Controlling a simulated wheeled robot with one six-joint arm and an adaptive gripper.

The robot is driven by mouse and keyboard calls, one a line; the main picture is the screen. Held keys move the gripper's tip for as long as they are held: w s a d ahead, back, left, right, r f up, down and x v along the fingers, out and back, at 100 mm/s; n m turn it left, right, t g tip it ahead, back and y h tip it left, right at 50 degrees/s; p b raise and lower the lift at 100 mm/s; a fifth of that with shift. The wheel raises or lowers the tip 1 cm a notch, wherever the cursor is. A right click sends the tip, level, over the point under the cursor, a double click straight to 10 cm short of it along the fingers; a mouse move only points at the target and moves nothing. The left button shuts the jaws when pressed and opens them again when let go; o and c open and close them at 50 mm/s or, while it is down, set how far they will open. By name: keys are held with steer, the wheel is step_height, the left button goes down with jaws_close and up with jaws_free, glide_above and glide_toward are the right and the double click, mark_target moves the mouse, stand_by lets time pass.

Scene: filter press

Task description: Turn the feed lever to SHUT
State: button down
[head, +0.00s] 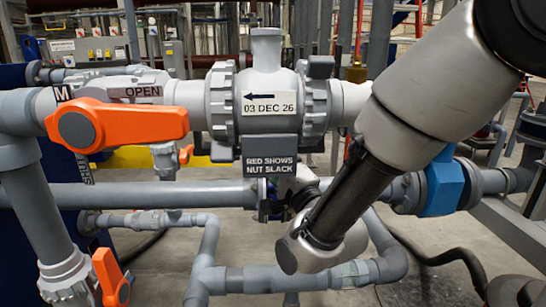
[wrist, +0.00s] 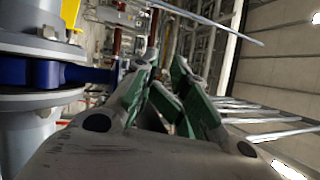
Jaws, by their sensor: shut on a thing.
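A large orange lever (head: 115,125) is at the left in the head view, on a grey pipe joint. Its handle points right, below the OPEN label (head: 142,92). A SHUT label (head: 84,168) runs vertically below its hub, partly covered. No feed marking can be read. My gripper (head: 283,195) is right of and below this lever, apart from it, partly hidden behind the sign and my wrist. In the wrist view its green-padded fingers (wrist: 168,85) are close together. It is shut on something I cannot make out.
A grey valve body (head: 267,102) dated 03 DEC 26 stands centrally, with a RED SHOWS NUT SLACK sign (head: 270,165) beneath. A second orange lever (head: 112,280) is lower left. A blue valve part (head: 445,187) is at right. Grey pipes cross below my gripper.

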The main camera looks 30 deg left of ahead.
steer(key=c, duration=1.3)
jaws_free()
steer(key=shift+w+f, duration=0.1)
steer(key=shift+f, duration=0.25)
steer(key=shift+o, duration=1.3)
steer(key=shift+r, duration=0.15)
steer(key=v, duration=0.9)
